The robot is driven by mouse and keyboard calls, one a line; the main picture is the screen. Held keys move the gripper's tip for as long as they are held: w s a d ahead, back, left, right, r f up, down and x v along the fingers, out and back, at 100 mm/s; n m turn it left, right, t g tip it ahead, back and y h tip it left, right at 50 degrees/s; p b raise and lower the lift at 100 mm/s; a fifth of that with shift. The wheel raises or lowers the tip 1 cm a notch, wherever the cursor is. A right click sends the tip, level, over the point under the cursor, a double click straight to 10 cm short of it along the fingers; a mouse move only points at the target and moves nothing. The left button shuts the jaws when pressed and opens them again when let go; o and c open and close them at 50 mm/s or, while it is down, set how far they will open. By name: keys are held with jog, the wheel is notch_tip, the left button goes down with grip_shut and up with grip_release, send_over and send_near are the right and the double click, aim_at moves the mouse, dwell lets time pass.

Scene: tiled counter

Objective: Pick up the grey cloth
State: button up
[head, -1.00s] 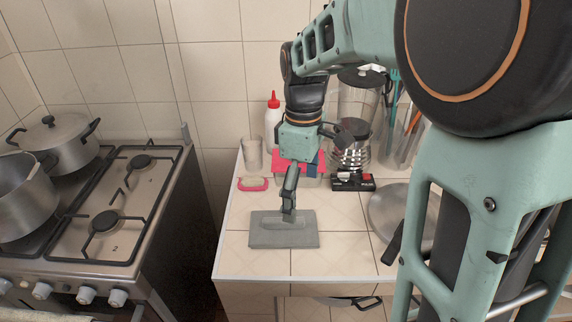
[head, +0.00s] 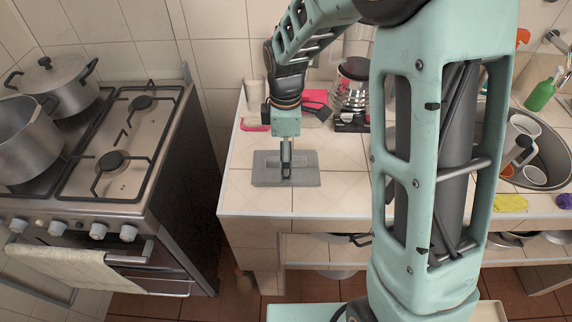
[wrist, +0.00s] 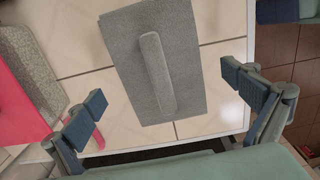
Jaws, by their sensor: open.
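The grey cloth (head: 306,176) lies flat near the front left of the tiled counter, with a raised fold along its middle. It fills the upper middle of the wrist view (wrist: 190,95), with the fold running lengthwise. My gripper (head: 286,174) is over the middle of the cloth, pointing down. In the wrist view my gripper (wrist: 167,100) is open and empty, its fingers wide apart on either side of the cloth. I cannot tell how high the fingertips are above the counter.
The stove (head: 120,150) with pots is left, across a gap. A sink with cups (head: 535,174) and a yellow sponge (head: 510,203) are right. The counter's front edge is close.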

jog(key=shift+f, duration=0.9)
jog(key=shift+c, duration=0.3)
jog(key=c, duration=1.2)
jog(key=shift+r, duration=0.1)
